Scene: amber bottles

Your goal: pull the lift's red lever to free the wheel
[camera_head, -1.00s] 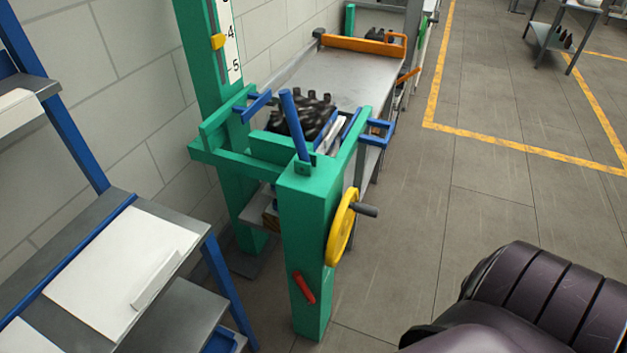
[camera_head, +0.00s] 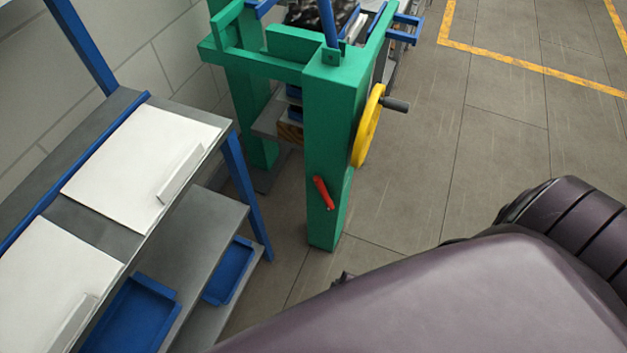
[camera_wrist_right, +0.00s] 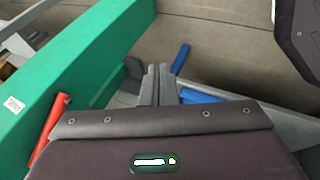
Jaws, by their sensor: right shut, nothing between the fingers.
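The red lever (camera_head: 324,193) is on the near face of the lift's green post (camera_head: 328,140), slanting from upper left to lower right. The yellow wheel (camera_head: 368,127) with its dark handle is on the post's right side. My right gripper (camera_head: 343,278) barely shows past my purple arm, below and apart from the post's foot in the picture. In the right wrist view, its fingers (camera_wrist_right: 158,72) are shut with nothing between them. There the red lever (camera_wrist_right: 48,128) lies to their left, beside the green post (camera_wrist_right: 75,65), not touched by the fingers. My left gripper is out of view.
A grey shelf rack (camera_head: 95,220) with blue legs, white boards (camera_head: 140,165) and blue trays (camera_head: 230,270) stands close on the left. Open floor (camera_head: 420,200) lies right of the lift. My right arm hides the bottom right.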

